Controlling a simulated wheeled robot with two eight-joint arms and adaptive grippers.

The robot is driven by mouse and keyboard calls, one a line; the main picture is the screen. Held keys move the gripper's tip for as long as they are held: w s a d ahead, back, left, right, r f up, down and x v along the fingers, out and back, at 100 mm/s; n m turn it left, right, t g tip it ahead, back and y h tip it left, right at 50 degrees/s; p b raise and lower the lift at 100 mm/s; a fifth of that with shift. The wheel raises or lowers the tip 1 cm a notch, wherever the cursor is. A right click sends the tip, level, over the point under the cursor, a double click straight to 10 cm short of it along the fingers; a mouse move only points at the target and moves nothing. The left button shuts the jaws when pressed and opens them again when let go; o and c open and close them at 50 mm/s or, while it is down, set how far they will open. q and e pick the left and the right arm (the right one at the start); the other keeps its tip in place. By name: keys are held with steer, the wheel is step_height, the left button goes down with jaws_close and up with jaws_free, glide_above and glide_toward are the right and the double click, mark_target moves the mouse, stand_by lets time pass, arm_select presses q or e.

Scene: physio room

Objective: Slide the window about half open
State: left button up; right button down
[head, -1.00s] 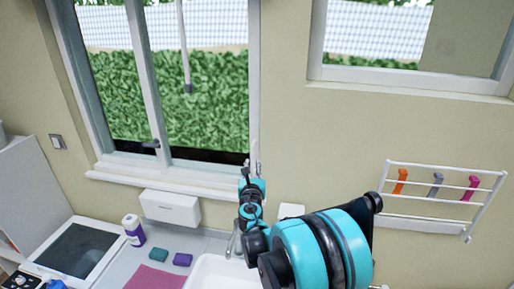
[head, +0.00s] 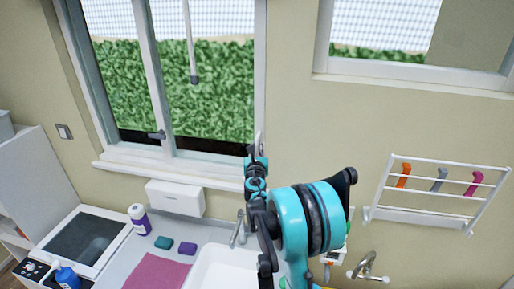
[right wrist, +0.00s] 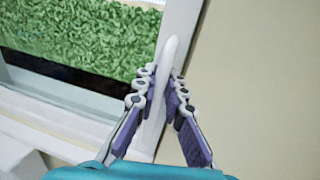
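The window (head: 205,165) has a white frame with a left pane and a right pane, hedge and fence behind. The right pane's right edge meets the right side of the frame. A white upright handle (right wrist: 171,48) stands there; in the head view it shows small above my gripper (head: 258,143). My right gripper (right wrist: 163,76) has its purple-padded fingers drawn in on both sides of this handle and looks shut on it. In the head view my right gripper (head: 256,160) is partly hidden by its own arm. My left gripper is not in view.
Below the window are a white box (head: 174,198), a sink (head: 222,268) with a tap (head: 238,230), a purple-labelled bottle (head: 138,219), two sponges and a pink cloth (head: 157,274). A white wall rack (head: 430,192) hangs at right. A dark catch (head: 157,134) is on the middle post.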

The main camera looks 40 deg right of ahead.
steer(key=b, duration=0.4)
glide_toward(215, 134)
steer(key=x, duration=0.4)
steer(key=shift+w+d+f, duration=0.15)
steer(key=shift+w, duration=0.05)
steer(key=c, duration=1.9)
jaws_free()
steer(key=shift+o, duration=0.2)
steer(key=shift+s, duration=0.1)
steer(key=v, duration=1.2)
